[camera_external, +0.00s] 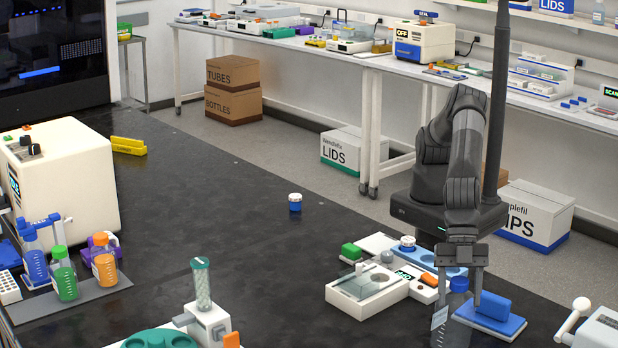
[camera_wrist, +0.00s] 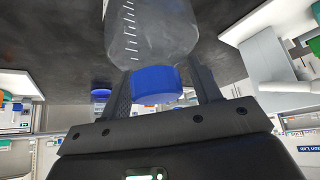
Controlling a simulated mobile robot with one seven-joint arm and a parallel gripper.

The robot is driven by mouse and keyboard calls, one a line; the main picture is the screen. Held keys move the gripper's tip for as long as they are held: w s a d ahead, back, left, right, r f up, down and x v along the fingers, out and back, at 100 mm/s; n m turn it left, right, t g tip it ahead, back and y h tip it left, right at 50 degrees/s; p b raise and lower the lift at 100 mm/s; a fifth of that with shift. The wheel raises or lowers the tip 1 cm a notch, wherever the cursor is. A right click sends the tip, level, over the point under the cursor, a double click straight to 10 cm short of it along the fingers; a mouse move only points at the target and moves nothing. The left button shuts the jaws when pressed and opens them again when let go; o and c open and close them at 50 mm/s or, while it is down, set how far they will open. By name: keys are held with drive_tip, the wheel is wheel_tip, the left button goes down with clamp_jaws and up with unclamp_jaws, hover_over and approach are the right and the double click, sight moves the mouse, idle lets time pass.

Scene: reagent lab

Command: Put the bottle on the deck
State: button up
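The bottle (camera_external: 448,328) is clear with a blue cap (camera_wrist: 157,86). It stands at the lower right of the external view, where its lower part is cut off by the frame edge. My gripper (camera_external: 460,299) points down over it, with a finger on each side of the cap and neck. In the wrist view the bottle (camera_wrist: 150,28) shows graduation marks, and the fingers reach about its shoulder. Small gaps show beside the cap; I cannot tell whether the fingers touch the bottle's shoulder. No surface is clearly marked as the deck.
A blue block on a blue-and-white base (camera_external: 490,318) stands close right of the bottle. A white instrument with a glass plate (camera_external: 366,290) lies left. The black bench middle is mostly clear except a small blue-and-white jar (camera_external: 295,203).

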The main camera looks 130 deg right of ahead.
drive_tip(key=shift+r, duration=0.15)
drive_tip(key=shift+s+r, duration=0.1)
drive_tip(key=shift+r, duration=0.15)
drive_tip(key=v, duration=1.1)
drive_tip(key=shift+d+r, duration=0.15)
drive_tip(key=shift+d, duration=0.05)
drive_tip(key=shift+s, duration=0.1)
